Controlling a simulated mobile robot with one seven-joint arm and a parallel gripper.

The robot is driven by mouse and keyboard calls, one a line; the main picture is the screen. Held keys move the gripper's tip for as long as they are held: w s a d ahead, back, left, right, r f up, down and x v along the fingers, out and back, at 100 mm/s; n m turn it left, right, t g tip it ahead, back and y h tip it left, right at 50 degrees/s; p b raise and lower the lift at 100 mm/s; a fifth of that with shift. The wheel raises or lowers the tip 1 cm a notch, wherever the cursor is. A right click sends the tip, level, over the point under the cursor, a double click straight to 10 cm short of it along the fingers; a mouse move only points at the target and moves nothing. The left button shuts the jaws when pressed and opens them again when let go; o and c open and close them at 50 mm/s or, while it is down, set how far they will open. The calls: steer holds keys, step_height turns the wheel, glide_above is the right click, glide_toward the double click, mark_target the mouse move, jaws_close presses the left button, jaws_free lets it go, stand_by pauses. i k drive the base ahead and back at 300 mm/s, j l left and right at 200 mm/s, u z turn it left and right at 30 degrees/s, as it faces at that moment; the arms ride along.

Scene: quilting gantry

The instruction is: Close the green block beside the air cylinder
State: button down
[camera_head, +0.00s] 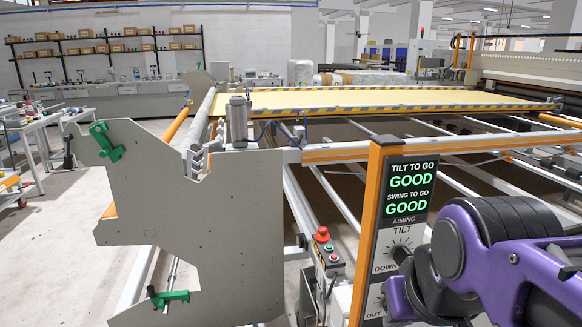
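Two green blocks show on the grey end plate (230,190) of the quilting frame. The upper green block (106,142) sits tilted at the plate's upper left, with a dark knob or handle apart to its left. The lower green block (170,298) sits near the plate's lower left edge, with a dark knob at its left end and a slim metal rod (172,270) rising just above it. A grey upright cylinder (239,120) stands on top of the plate. I cannot tell for sure which is the air cylinder. My purple and black arm fills the lower right; its fingertips are not visible.
A sign panel (393,230) on an orange post reads "TILT TO GO GOOD" and "SWING TO GO GOOD". A control box with a red button (322,234) stands left of it. Long rails and a yellow bed (370,98) extend behind. Open floor (50,250) lies left of the plate.

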mark_target(97, 131)
steer(key=k+j+z, duration=0.1)
steer(key=k+j, duration=0.15)
steer(key=k+j+z, duration=0.15)
steer(key=k, duration=0.25)
steer(key=k+j+z, duration=0.15)
steer(key=j, duration=0.25)
steer(key=k+j+z, duration=0.15)
steer(key=j, duration=0.25)
steer(key=j+z, duration=0.3)
steer(key=j, duration=0.5)
steer(key=j+z, duration=0.1)
steer(key=j, duration=0.3)
steer(key=i+j+z, duration=0.1)
steer(key=j, duration=0.35)
steer(key=j+z, duration=0.1)
steer(key=j, duration=1.1)
steer(key=i+j, duration=0.15)
steer(key=j, duration=0.25)
steer(key=i+j, duration=0.1)
steer(key=j, duration=0.35)
steer(key=z, duration=0.05)
